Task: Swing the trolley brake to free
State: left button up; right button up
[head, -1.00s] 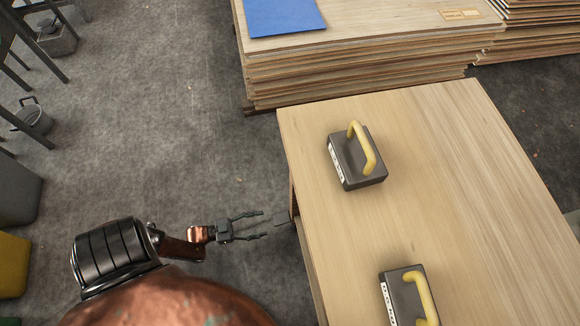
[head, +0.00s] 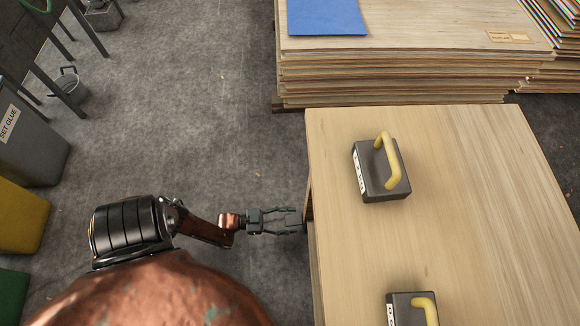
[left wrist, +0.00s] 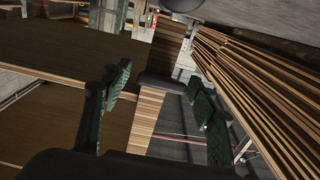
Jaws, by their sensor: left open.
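The trolley's pale wooden top (head: 450,240) fills the lower right of the head view. My left gripper (head: 298,220) is beside its left edge, open, with its fingers pointing right toward it. In the left wrist view the two dark ribbed fingers of this gripper (left wrist: 162,86) are spread apart. A dark grey flat piece (left wrist: 160,82), which looks like the brake lever, shows between them. I cannot tell whether either finger touches it, or which position it is in. In the head view the lever is hard to make out among the fingers. My right gripper is not in view.
Two dark blocks with yellow handles, one farther (head: 372,192) and one nearer (head: 402,312), sit on the trolley. A veneer stack (head: 420,75) with a blue sheet (head: 327,17) stands behind. Grey (head: 25,145) and yellow (head: 20,215) bins stand left. Floor between is clear.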

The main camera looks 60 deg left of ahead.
pick_arm(q)
grip_shut()
dwell(0.5)
